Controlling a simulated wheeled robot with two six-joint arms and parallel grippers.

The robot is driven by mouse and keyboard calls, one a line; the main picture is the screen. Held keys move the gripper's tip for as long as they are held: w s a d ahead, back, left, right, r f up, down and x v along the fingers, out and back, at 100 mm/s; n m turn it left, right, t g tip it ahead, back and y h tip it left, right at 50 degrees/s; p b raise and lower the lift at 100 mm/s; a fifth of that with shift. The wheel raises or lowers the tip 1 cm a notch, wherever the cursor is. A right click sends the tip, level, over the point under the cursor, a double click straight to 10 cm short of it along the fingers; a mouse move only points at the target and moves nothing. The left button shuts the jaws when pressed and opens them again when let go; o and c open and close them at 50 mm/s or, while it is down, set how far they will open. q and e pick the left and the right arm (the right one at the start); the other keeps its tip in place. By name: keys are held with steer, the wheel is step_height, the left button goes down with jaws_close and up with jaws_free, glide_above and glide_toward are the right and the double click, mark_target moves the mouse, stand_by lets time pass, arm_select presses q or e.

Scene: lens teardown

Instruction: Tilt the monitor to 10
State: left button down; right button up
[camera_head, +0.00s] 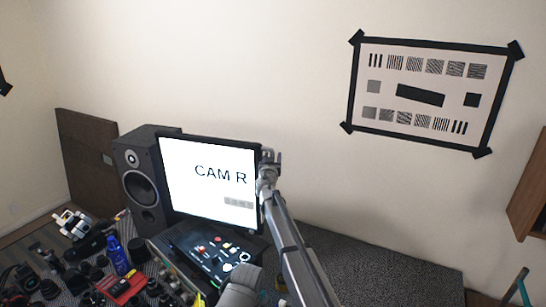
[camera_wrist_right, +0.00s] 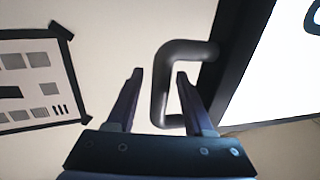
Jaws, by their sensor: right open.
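The monitor (camera_head: 205,185) stands at the middle of the desk in the head view, its bright white screen reading "CAM R". A grey bent handle (camera_wrist_right: 160,95) sticks out from the monitor's dark side edge in the right wrist view. My right gripper (camera_head: 268,157) is at the monitor's upper right edge. In the right wrist view its fingers (camera_wrist_right: 160,75) are apart, with the handle's long bar showing between them. I cannot tell whether either finger touches the bar. The handle is mostly hidden by the gripper in the head view. I do not see my left gripper.
A black speaker (camera_head: 140,180) stands left of the monitor. A control panel (camera_head: 215,250) with knobs lies in front of it. A blue bottle (camera_head: 117,256) and camera parts crowd the lower left. A test chart (camera_head: 430,95) hangs on the wall. The dark surface (camera_head: 380,275) at right looks clear.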

steer(key=shift+w+d, duration=0.1)
steer(key=shift+w, duration=0.6)
steer(key=shift+s, duration=0.1)
jaws_close()
stand_by(0.8)
